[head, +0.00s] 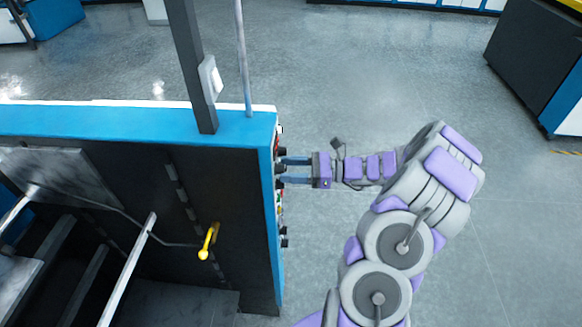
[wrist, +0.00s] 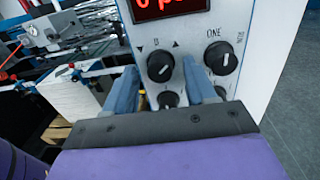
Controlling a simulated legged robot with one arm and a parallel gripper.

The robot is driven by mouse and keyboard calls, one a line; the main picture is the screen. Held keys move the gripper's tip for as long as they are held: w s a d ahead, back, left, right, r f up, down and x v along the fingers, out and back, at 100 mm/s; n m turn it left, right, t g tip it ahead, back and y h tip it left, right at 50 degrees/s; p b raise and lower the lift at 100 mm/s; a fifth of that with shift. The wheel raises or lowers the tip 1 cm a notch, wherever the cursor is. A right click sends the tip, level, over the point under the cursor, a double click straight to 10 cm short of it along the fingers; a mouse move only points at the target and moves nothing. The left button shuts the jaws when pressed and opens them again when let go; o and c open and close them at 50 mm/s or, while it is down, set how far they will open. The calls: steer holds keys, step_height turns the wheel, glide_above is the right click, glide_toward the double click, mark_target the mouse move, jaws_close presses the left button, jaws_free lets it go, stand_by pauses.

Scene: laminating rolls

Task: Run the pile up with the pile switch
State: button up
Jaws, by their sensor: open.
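In the wrist view, a black rotary switch (wrist: 160,67) sits on a pale panel (wrist: 192,42), with a down triangle, a 0 and an up triangle printed above it. Its white pointer mark tilts up and slightly right. No name label for it is readable. My gripper (wrist: 157,60) is open, its two blue fingers on either side of this switch. I cannot tell whether they touch it. In the head view, my gripper (head: 283,171) reaches left to the machine's panel edge, where several black knobs stick out; the fingertips are close to them.
A knob marked ONE (wrist: 221,58) is just right of the right finger. Lower knobs (wrist: 168,98) show between and beside the fingers. A red-lit display (wrist: 168,6) is above. A yellow-handled lever (head: 208,242) is on the machine's near side. The floor (head: 340,75) behind the arm is clear.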

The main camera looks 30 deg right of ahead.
steer(key=shift+d, duration=0.15)
steer(key=shift+c, duration=0.2)
steer(key=shift+d, duration=0.1)
steer(key=shift+c, duration=0.8)
jaws_close()
steer(key=n+b, duration=0.4)
steer(key=b, duration=0.1)
steer(key=n+b, duration=0.4)
steer(key=b, duration=0.1)
steer(key=shift+s+a+n, duration=0.1)
steer(key=shift+a+n, duration=0.1)
steer(key=shift+n, duration=0.1)
steer(key=shift+b, duration=0.35)
